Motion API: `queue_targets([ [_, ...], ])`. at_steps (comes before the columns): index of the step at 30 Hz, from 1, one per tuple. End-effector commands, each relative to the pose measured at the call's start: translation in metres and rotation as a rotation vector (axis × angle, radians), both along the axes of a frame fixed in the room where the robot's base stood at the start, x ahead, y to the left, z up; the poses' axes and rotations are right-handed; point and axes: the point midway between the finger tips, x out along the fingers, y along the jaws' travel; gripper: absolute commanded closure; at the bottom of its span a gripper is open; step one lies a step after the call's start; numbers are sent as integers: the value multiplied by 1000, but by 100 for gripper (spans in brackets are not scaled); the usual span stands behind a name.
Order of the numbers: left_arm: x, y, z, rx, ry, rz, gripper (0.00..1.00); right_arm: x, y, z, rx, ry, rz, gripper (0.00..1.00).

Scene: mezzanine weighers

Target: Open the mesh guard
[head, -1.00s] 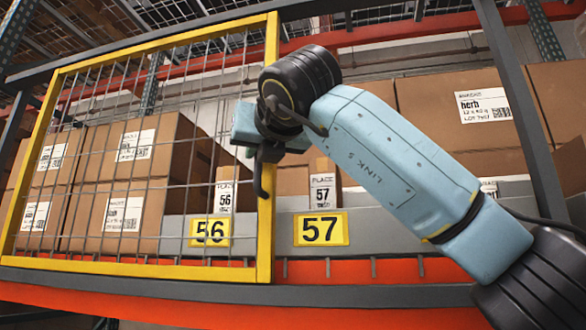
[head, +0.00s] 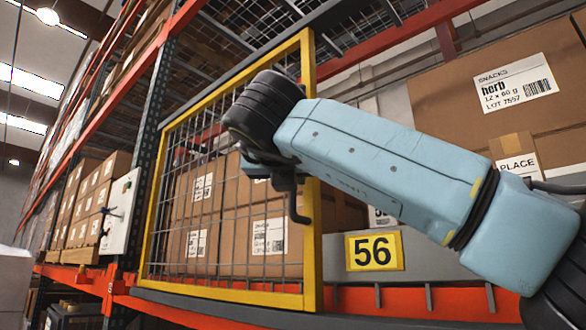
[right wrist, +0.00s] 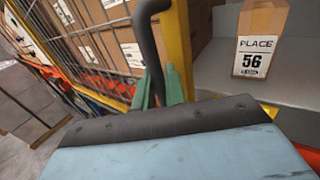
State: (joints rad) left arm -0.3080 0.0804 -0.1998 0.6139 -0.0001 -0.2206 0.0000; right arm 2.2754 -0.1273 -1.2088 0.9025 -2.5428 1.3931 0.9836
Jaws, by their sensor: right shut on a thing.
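The mesh guard (head: 312,255) is a yellow-framed wire panel in front of the shelf bay. Its right edge stands just left of the yellow 56 plate (head: 374,252) in the head view. A black bar handle (head: 294,208) is on that edge. My right gripper (right wrist: 158,88) is shut on the handle (right wrist: 152,45), its green fingers either side of the bar in the right wrist view. In the head view my arm hides much of the gripper and the guard's upper right part. My left gripper is in neither view.
Behind the mesh stand brown cartons (head: 235,205). Right of the guard the bay is uncovered, with a small PLACE 56 box (right wrist: 262,40) and a large herb carton (head: 520,90). A dark rack upright (head: 160,110) and a white panel (head: 120,215) stand left of the guard.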

Motion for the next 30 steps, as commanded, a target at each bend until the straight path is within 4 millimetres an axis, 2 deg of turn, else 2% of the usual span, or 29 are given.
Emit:
queue_targets([
  [9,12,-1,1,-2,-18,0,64,0,0,2,1,-6,1,100],
  [10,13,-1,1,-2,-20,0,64,0,0,2,1,-6,1,85],
  [11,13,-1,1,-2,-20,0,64,0,0,2,1,-6,1,83],
  [20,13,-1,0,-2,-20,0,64,-2,1,1,0,-3,2,83],
  [23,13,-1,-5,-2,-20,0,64,-10,1,0,1,-5,3,83],
  [26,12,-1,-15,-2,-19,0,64,-27,2,-1,0,-7,4,83],
  [30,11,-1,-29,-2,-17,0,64,-59,4,-2,-1,-9,4,83],
])
